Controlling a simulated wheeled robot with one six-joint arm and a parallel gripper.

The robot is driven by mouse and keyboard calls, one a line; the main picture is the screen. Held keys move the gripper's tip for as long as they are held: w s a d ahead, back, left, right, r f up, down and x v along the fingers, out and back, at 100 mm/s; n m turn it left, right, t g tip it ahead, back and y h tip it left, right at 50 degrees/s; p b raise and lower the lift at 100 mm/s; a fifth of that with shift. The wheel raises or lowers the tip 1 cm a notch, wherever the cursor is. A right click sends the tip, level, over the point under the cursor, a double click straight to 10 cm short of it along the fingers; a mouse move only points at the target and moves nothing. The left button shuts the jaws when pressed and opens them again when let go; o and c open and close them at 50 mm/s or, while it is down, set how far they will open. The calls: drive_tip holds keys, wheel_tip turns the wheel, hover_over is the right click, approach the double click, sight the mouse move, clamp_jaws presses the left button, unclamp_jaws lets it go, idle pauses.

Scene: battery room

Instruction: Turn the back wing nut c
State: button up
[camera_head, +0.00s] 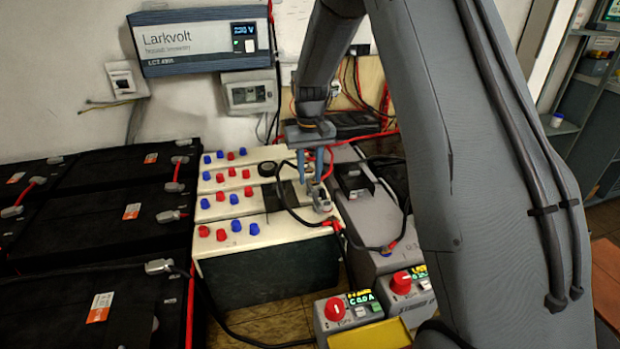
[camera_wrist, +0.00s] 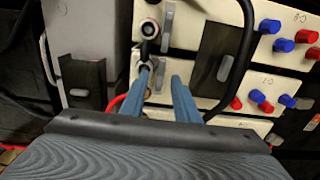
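My gripper (camera_head: 313,180) hangs point-down over the right end of the white-topped batteries (camera_head: 262,240). In the wrist view its two blue fingers (camera_wrist: 163,74) are apart, with a gap between them. Small metal terminal parts (camera_wrist: 158,80) show between and beside the fingers; they are partly hidden, and I cannot make out the back wing nut's wings or whether a finger touches it. Another terminal with a round cable lug (camera_wrist: 150,28) stands farther up the wrist view. In the head view grey terminal hardware (camera_head: 321,200) sits just below and in front of the fingers.
A black cable (camera_head: 288,205) loops over the batteries beside the gripper. Red and blue caps (camera_head: 235,198) stand to the left. A grey unit (camera_head: 375,220) lies to the right, and boxes with red knobs (camera_head: 335,309) stand in front. Black batteries (camera_head: 100,230) fill the left.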

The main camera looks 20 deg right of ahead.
drive_tip(key=shift+f, duration=1.05)
clamp_jaws()
